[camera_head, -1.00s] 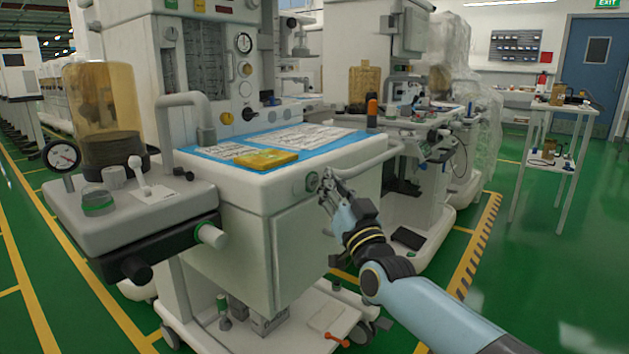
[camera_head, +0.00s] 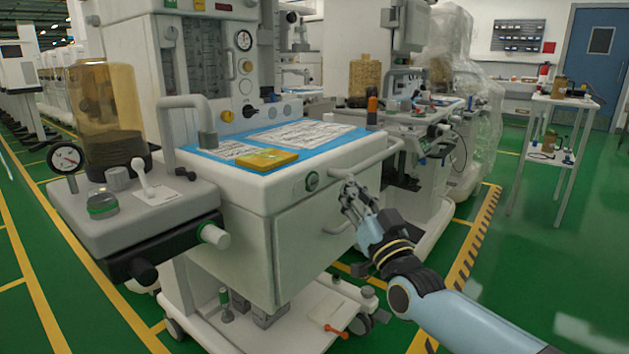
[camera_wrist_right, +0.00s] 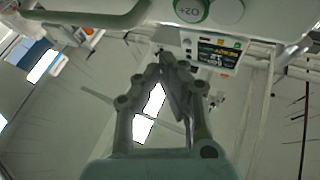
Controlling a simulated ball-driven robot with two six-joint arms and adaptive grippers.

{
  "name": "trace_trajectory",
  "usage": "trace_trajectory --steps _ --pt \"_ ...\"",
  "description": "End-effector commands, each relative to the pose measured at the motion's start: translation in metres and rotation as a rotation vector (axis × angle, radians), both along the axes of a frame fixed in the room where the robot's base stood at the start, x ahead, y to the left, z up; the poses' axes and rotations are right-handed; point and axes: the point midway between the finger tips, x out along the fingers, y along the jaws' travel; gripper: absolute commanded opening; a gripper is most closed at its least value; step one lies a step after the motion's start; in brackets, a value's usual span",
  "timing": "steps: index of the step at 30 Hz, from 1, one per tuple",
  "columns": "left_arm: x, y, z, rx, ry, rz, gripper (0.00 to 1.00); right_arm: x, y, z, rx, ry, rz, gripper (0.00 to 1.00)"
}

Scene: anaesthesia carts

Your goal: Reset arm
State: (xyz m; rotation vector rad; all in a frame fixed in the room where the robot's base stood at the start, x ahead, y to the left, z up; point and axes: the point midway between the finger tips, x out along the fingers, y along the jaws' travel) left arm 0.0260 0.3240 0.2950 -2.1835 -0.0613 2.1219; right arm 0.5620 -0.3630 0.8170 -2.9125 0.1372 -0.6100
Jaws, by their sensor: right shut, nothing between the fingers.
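My right gripper (camera_head: 350,188) is in front of the right part of the anaesthesia cart (camera_head: 240,235), near its front rail. In the right wrist view my right gripper (camera_wrist_right: 166,62) has its fingertips together, with nothing held between them. The round green-ringed O2+ button (camera_wrist_right: 192,10) shows at the top of that view. My left gripper is not in view.
A yellow packet (camera_head: 267,159) and printed sheets lie on the blue mat (camera_head: 213,156) on the cart top. A white trolley (camera_head: 561,106) stands at the right, beyond clear green floor. More carts stand behind.

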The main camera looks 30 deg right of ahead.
Motion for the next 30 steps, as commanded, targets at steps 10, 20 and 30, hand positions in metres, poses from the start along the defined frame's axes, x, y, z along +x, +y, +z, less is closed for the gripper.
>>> trace_trajectory --steps 10,20,30 --pt "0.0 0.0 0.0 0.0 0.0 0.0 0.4 -0.001 0.0 -0.001 0.001 0.003 0.0 0.0" --pt "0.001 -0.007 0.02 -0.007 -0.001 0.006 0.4 -0.069 0.009 -0.152 -0.004 0.385 -0.014 0.0" --pt "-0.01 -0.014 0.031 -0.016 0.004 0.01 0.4 -0.255 0.035 -0.371 -0.055 1.087 0.039 0.0"
